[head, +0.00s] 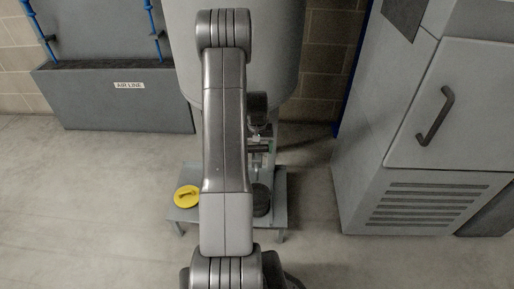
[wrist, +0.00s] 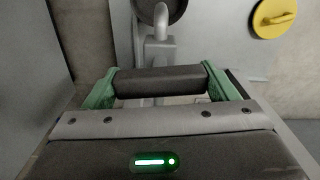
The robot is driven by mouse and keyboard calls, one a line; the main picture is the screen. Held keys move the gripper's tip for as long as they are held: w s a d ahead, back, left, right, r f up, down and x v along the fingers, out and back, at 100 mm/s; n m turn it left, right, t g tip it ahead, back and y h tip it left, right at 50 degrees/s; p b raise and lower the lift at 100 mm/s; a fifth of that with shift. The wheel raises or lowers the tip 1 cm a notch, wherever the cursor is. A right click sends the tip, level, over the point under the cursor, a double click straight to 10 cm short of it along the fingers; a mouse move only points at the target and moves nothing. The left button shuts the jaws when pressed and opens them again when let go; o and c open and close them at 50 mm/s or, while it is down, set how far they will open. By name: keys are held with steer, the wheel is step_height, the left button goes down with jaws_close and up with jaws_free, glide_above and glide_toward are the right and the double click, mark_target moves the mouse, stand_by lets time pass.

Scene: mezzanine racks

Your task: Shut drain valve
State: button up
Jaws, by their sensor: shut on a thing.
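My gripper (wrist: 161,82) has its green fingers on both ends of a dark cylindrical bar, which looks like the drain valve's handle (wrist: 160,79). The bar lies crosswise between the fingers in the wrist view. Behind it a grey valve body with a bent spout (wrist: 157,48) shows partly; the rest is hidden by the bar and my gripper. In the head view my gripper (head: 259,150) is low in front of the big grey tank (head: 282,60), partly covered by my arm. Whether the valve is open or shut cannot be told.
Below stands a low grey table (head: 280,183) with a yellow lid-like disc (head: 187,196) and a dark round container (head: 262,200), partly behind my arm. A grey cabinet (head: 365,180) is at right, an air line box (head: 110,98) at left.

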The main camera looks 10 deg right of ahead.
mark_target(257, 146)
steer(key=shift+m, duration=0.6)
steer(key=o, duration=0.9)
steer(key=shift+o, duration=0.2)
step_height(257, 146, up, 14)
steer(key=p, duration=0.3)
steer(key=shift+f, duration=0.15)
step_height(257, 146, down, 14)
steer(key=b, duration=0.2)
steer(key=shift+b, duration=0.4)
steer(key=shift+r, duration=0.2)
